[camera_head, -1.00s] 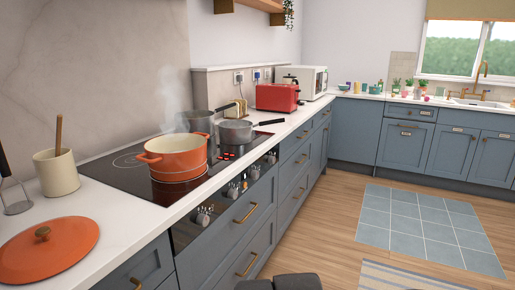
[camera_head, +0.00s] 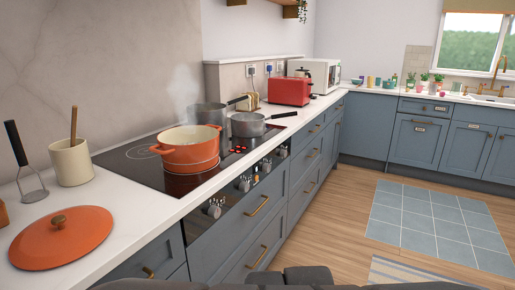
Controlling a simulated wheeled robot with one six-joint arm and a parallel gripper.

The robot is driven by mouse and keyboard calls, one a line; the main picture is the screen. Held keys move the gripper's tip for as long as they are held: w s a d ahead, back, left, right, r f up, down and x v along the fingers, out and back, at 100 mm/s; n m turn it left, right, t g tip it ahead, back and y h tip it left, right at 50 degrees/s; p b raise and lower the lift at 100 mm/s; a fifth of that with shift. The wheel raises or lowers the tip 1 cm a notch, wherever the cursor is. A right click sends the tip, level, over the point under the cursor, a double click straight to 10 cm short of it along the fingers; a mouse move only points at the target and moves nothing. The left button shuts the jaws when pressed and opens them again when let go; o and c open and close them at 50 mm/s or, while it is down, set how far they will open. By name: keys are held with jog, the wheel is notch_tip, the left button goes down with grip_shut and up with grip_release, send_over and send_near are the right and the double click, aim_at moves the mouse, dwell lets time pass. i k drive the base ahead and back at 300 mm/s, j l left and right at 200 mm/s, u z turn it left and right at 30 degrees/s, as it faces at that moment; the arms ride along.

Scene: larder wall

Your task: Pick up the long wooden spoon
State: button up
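The wooden spoon (camera_head: 74,124) stands in a cream crock (camera_head: 71,163) on the white counter at the left. Only the upper part of its handle shows above the rim; the rest is hidden inside the crock. The handle is nearly upright. My gripper is not in view, so I cannot see where it is relative to the spoon.
A black-handled masher (camera_head: 24,160) stands left of the crock, and an orange lid (camera_head: 62,237) lies in front. A steaming orange pot (camera_head: 188,152) and grey pans (camera_head: 249,124) are on the black hob (camera_head: 135,170). Wooden floor (camera_head: 345,220) is open at the right.

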aim_at(74, 112)
jog(key=u, duration=1.55)
jog(key=k, duration=0.05)
